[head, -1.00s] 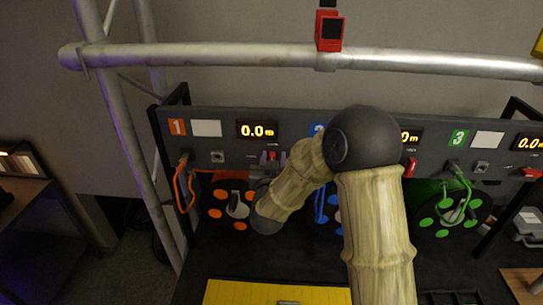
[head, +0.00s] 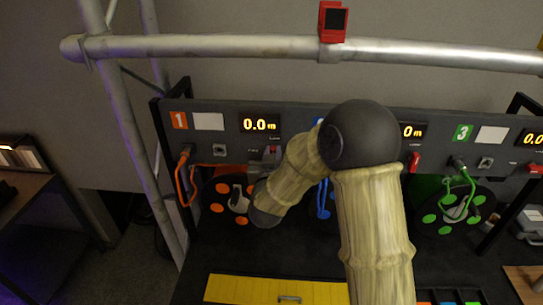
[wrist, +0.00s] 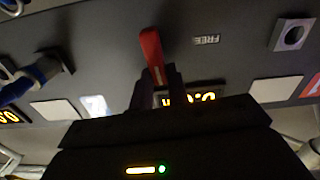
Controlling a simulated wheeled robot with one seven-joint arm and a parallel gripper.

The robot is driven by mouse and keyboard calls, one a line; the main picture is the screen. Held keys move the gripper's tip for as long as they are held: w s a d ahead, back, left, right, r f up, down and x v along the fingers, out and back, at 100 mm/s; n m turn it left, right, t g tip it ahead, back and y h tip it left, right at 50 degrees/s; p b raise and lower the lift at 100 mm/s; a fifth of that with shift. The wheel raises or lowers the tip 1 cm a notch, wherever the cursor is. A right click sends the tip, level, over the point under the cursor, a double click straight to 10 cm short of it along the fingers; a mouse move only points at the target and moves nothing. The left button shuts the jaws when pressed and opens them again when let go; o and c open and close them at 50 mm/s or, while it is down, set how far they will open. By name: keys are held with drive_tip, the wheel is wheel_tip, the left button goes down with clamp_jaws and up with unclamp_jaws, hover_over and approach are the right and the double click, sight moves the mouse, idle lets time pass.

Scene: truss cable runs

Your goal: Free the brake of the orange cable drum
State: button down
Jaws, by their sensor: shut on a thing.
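The orange cable drum (head: 219,208) sits in the left bay under the panel marked 1, partly hidden by my arm. Its red brake lever (head: 273,150) is on the panel below the 0.0 m display. In the wrist view the red lever (wrist: 151,48) stands out from between the two dark fingers of my gripper (wrist: 157,88), which is shut on it. A FREE label (wrist: 206,40) is on the panel to the right of the lever there. In the head view my gripper (head: 263,168) is small and partly hidden at the panel.
A blue cable (head: 322,198) hangs in the middle bay, mostly behind my arm. The green drum (head: 447,212) and another red lever (head: 415,162) are to the right. A truss tube (head: 220,47) crosses above the panel. A yellow drawer front (head: 245,289) is below.

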drive_tip(key=shift+a+f+n+b, duration=0.25)
drive_tip(key=shift+a+f+n, duration=0.15)
drive_tip(key=shift+n, duration=2.4)
drive_tip(key=shift+a+f+n+b, duration=0.3)
drive_tip(key=shift+a+f+n, duration=0.15)
drive_tip(key=shift+n, duration=2.35)
drive_tip(key=shift+a+f+n+b, duration=0.25)
drive_tip(key=shift+a+f+n, duration=0.15)
drive_tip(key=shift+n, duration=2.4)
drive_tip(key=c, duration=1.4)
unclamp_jaws()
drive_tip(key=shift+w, duration=0.1)
drive_tip(key=shift+o, duration=0.2)
drive_tip(key=shift+f, duration=0.1)
